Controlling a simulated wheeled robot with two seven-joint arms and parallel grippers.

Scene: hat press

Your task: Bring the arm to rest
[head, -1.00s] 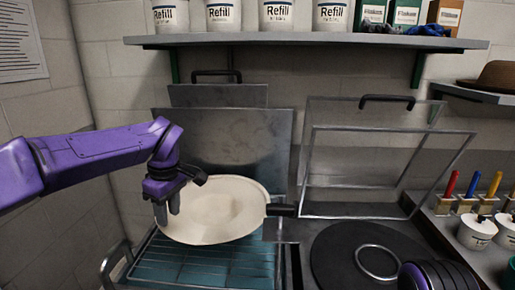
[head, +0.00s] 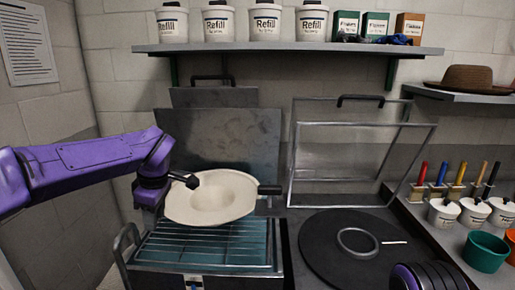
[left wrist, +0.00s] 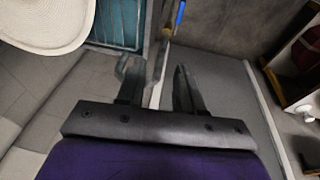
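My left gripper (head: 150,207) is beside the left rim of a cream wide-brimmed hat (head: 210,197), in the head view. In the left wrist view the left gripper (left wrist: 158,85) has its two fingers apart with nothing held between them. The hat brim (left wrist: 42,22) shows there at the top left, clear of the fingers. The hat sits tilted above a teal wire-rack press (head: 205,245), and its underside contact is hidden. My right gripper is not in view; part of my right arm shows at the bottom right of the head view.
A round black plate (head: 325,262) with a ring lies right of the rack. Upright metal frames (head: 290,160) stand behind. A shelf (head: 290,50) holds Refill tubs. A brown hat (head: 472,74) rests on the right shelf. White pots and a green bowl (head: 485,253) stand at right.

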